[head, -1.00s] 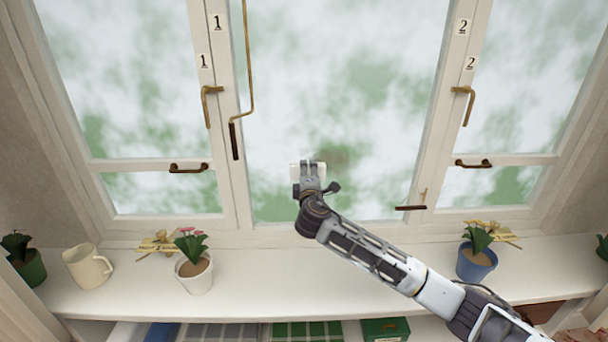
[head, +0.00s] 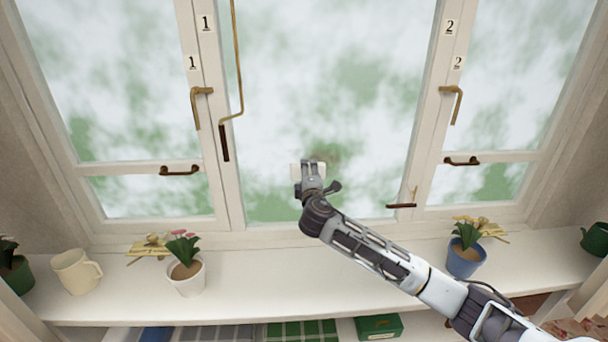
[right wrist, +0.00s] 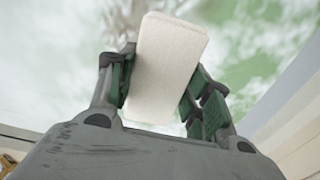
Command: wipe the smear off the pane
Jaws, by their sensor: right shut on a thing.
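The pane (head: 330,60) is the middle window glass, with blurred white and green behind it. A faint brownish smear (head: 325,152) shows low on it, just above and right of my right gripper (head: 311,166). In the right wrist view, a brownish patch (right wrist: 124,14) shows at the top, beyond the pad. My right gripper is shut on a white block-like pad (right wrist: 165,70), one finger on each side. The pad's edge also shows in the head view (head: 295,171). I cannot tell whether the pad touches the glass. My left gripper is out of view.
A white sill (head: 240,285) runs below the window, holding a cream mug (head: 75,272), a white flowerpot (head: 186,279) and a blue flowerpot (head: 463,260). Brass handles (head: 197,105) stick out from the frames. The sill's middle is clear under my arm.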

